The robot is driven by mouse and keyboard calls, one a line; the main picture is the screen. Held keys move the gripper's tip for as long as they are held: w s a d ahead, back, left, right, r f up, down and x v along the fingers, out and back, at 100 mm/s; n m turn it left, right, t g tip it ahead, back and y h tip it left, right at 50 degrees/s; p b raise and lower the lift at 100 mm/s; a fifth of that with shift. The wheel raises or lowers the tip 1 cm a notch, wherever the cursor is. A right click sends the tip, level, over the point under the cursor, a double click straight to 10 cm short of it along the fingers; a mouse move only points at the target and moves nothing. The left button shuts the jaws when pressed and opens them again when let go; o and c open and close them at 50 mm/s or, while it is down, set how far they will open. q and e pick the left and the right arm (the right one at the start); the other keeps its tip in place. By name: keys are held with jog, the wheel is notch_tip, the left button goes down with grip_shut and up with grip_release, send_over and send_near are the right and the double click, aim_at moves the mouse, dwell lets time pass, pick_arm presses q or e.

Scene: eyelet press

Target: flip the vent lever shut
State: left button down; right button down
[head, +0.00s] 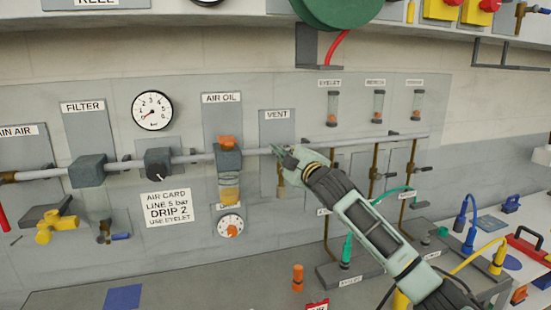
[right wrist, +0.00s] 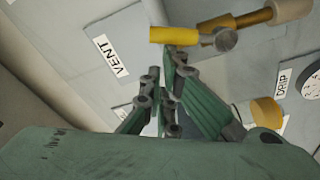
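The vent lever (right wrist: 178,35) has a yellow handle. It shows at the top of the right wrist view, joined to a grey pivot on a brass pipe (right wrist: 250,19). The VENT label (right wrist: 110,56) is on the plate to its left. In the head view the vent plate (head: 276,125) is at mid panel, and my right gripper covers the lever there. My right gripper (head: 277,150) is at the vent fitting. In the right wrist view its fingertips (right wrist: 161,66) are close together, just below the handle, with nothing seen between them. Contact is unclear. My left gripper is out of view.
A grey pipe (head: 52,173) runs along the panel. The air oil unit (head: 229,160) with its amber bowl is left of the vent. Tube flow gauges (head: 332,108) and brass drop pipes (head: 327,230) are to the right. A bench with loose parts lies below.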

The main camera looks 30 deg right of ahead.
jog(key=s+d+f+m+h+b, duration=0.1)
jog(key=d+m, duration=0.6)
jog(key=m, duration=0.7)
jog(key=shift+s+f+h+b, duration=0.2)
jog(key=shift+f+h+b, duration=0.75)
jog(key=shift+f, duration=0.2)
jog(key=shift+d+m, duration=0.15)
jog(key=shift+m, duration=0.15)
jog(key=shift+r, duration=0.1)
notch_tip(320, 180, up, 4)
jog(key=p, duration=0.4)
jog(key=b+v, duration=0.5)
jog(key=v, duration=0.4)
jog(key=shift+f, duration=0.35)
jog(key=shift+s, duration=0.1)
